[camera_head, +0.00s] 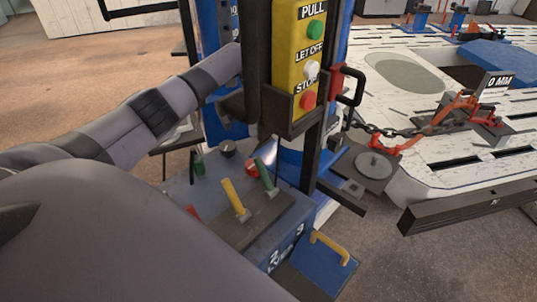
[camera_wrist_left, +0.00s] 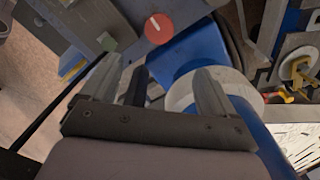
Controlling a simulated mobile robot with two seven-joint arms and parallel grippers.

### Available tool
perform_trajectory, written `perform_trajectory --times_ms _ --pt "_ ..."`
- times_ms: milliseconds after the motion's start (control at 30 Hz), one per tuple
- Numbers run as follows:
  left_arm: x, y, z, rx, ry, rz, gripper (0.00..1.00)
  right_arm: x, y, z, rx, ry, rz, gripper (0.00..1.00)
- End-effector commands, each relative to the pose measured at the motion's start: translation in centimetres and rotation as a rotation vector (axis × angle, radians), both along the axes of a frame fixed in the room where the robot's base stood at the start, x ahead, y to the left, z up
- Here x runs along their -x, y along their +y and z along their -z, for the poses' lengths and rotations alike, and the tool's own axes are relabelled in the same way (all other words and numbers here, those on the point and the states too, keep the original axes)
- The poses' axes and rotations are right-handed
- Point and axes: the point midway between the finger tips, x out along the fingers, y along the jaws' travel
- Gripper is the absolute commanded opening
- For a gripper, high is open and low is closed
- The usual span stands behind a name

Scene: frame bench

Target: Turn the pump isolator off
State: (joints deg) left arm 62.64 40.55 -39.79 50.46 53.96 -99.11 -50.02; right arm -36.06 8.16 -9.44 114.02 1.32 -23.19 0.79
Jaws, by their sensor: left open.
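A round red knob with a white pointer line, which looks like the pump isolator, shows in the left wrist view (camera_wrist_left: 158,28). It sits ahead of my left gripper (camera_wrist_left: 155,88), whose two fingers are apart with nothing between them, and the knob is clear of them. In the head view the red knob (camera_head: 251,168) is small, on the blue power unit (camera_head: 285,235), partly hidden by a green-handled lever. My left arm reaches in from the left, and its gripper is mostly hidden behind the yellow pendant. My right gripper is not in view.
The yellow pendant (camera_head: 312,60) with green, white and red buttons hangs close in front. Yellow (camera_head: 234,196) and green (camera_head: 265,174) levers stand near the knob. A black round cap (camera_head: 228,147) is beside it. A chain (camera_head: 390,131) runs to an orange clamp at right.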

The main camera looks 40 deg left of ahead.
Motion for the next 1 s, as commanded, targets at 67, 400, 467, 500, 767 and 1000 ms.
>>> perform_trajectory --times_ms 67,400,467,500,767,1000 --pt "0.0 0.1 2.5 -0.001 -0.001 -0.002 0.89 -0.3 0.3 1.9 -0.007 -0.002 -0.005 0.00" --pt "0.1 0.1 4.9 -0.001 -0.001 -0.002 0.89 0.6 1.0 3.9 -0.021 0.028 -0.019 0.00" --pt "0.1 0.1 5.4 -0.001 -0.001 -0.002 0.89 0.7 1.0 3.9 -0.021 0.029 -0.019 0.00" --pt "0.1 0.1 5.8 -0.001 0.000 -0.002 0.89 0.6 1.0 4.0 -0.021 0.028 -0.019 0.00" --pt "0.2 0.1 10.8 -0.001 0.002 -0.002 0.89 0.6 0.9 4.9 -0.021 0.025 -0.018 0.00" --pt "0.2 0.1 15.0 -0.001 0.000 -0.003 0.89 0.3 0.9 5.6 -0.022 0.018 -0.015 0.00"
